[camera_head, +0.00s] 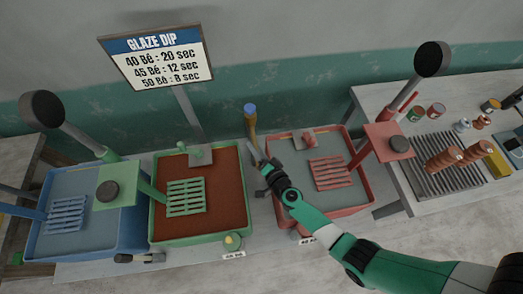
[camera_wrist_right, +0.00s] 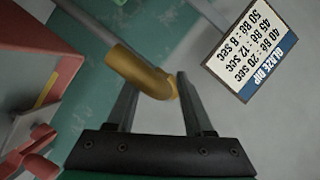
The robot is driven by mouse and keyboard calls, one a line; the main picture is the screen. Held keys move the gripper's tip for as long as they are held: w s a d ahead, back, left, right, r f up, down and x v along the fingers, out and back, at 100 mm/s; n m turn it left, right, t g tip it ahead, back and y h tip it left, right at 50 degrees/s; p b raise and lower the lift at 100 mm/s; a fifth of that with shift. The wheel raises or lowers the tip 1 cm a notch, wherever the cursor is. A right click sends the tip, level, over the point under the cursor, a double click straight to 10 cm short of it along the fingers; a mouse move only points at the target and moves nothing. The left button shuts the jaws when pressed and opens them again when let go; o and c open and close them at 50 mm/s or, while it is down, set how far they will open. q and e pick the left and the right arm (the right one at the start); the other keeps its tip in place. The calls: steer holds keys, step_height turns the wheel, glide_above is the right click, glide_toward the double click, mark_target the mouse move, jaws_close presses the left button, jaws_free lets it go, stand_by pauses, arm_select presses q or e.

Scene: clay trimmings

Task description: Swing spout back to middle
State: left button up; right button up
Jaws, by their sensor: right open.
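The brass-coloured spout (camera_head: 251,122) stands at the back between the green and red basins, with a blue cap on its upper end. In the right wrist view the spout (camera_wrist_right: 138,72) slants down, its rounded end showing between my two fingers. My right gripper (camera_head: 254,155) is open just in front of the spout in the head view, and its fingers (camera_wrist_right: 157,80) also show in the wrist view. I cannot tell whether a finger touches the spout. My left gripper is not in view.
The green-rimmed basin (camera_head: 242,205) holds brown glaze on the left; the red basin (camera_head: 355,188) lies under my right arm. A blue basin (camera_head: 38,252) stands at far left. The glaze dip sign (camera_head: 156,74) rises behind. A side table (camera_head: 398,97) carries pots.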

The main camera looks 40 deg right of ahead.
steer(key=p+v, duration=0.3)
steer(key=v, duration=0.8)
steer(key=shift+r, duration=0.1)
